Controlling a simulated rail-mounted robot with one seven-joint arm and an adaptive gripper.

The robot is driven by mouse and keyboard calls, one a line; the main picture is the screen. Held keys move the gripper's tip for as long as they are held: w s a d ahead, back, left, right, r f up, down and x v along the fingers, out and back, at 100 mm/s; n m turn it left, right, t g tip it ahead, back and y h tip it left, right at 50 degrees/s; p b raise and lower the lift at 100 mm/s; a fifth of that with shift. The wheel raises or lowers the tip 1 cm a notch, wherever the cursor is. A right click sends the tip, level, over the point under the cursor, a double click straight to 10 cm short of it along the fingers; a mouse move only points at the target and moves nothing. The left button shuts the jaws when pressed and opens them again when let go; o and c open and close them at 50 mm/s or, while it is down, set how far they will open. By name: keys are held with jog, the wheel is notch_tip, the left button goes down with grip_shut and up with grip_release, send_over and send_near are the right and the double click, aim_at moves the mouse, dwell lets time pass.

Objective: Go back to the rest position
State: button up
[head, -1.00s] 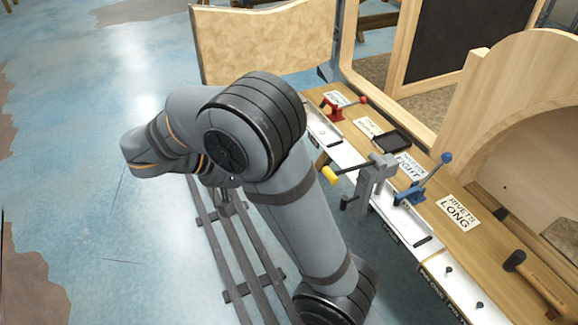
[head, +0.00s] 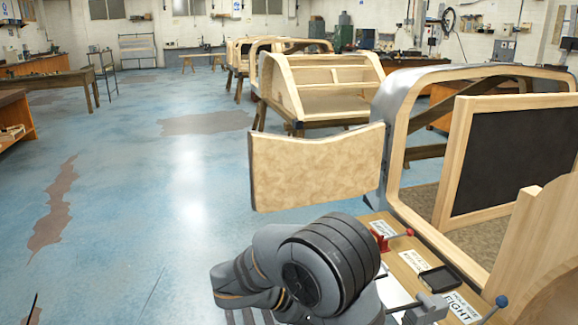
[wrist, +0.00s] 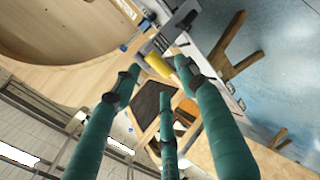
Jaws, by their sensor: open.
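My gripper (wrist: 160,80) shows in the wrist view as three teal fingers spread apart, with nothing held between them. Beyond the fingertips is a yellow handle (wrist: 157,65) on a grey clamp-like tool. I cannot judge the gap between the fingers and this tool. In the head view my bent arm fills the lower middle, and my gripper is out of sight there. The grey tool (head: 430,308) shows at the bottom edge of the head view, partly cut off.
The wooden bench strip (head: 408,270) carries a red-based tool (head: 383,240), a black tray (head: 438,279), paper labels and a blue-knobbed lever (head: 500,301). A wooden body frame (head: 455,165) stands behind it. A tan panel (head: 315,172) is beyond my arm. Blue floor (head: 130,220) is open at left.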

jog(key=x, duration=0.5)
jog(key=shift+w+r, duration=0.1)
jog(key=shift+r, duration=0.15)
